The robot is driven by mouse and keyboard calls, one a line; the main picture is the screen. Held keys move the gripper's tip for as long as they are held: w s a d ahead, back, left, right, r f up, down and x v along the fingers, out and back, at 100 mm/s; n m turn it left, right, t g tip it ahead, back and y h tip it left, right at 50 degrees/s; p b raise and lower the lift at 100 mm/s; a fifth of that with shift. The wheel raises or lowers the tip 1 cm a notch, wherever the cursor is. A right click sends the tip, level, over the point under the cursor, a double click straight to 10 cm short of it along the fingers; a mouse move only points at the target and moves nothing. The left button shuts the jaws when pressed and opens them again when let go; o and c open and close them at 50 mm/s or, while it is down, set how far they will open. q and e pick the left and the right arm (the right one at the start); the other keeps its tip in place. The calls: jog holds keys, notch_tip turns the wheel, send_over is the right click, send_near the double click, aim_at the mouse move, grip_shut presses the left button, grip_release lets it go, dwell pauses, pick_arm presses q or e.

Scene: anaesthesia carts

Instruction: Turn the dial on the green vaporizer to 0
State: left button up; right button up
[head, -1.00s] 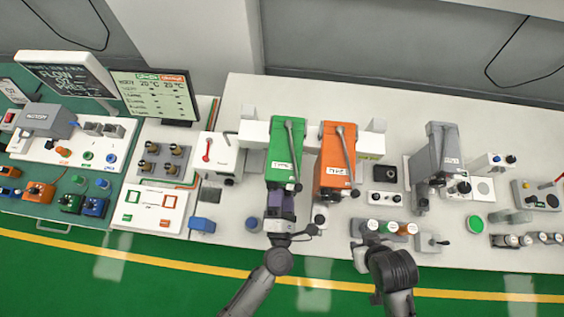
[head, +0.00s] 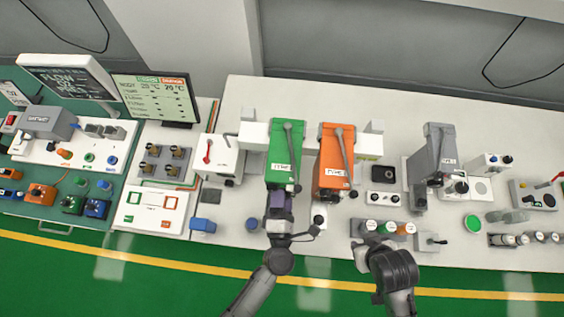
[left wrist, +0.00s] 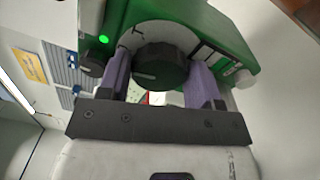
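The green vaporizer (head: 284,155) stands on the bench, left of an orange one. Its dark round dial (left wrist: 160,62) is at its lower front, with a pale mark on its face. The dial is hidden behind my gripper in the head view. My left gripper (head: 280,198) is at the front of the green vaporizer. In the left wrist view its two purple fingers (left wrist: 160,78) sit on either side of the dial, with no clear gap. The gripper looks rolled relative to the vaporizer. My right gripper (head: 358,245) is low at the bench front, its fingers unclear.
The orange vaporizer (head: 333,160) stands close on the right, and a grey one (head: 436,155) farther right. A white box with a red lever (head: 220,158) is to the left. Small bottles in a holder (head: 388,228) sit near my right arm. A green light (left wrist: 103,39) shows beside the dial.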

pick_arm(q)
jog(key=o, duration=0.4)
jog(key=shift+s, duration=0.1)
jog(key=s, duration=0.7)
jog(key=shift+s+a+f, duration=0.15)
jog(key=shift+s+a, duration=0.2)
jog(key=shift+s, duration=0.05)
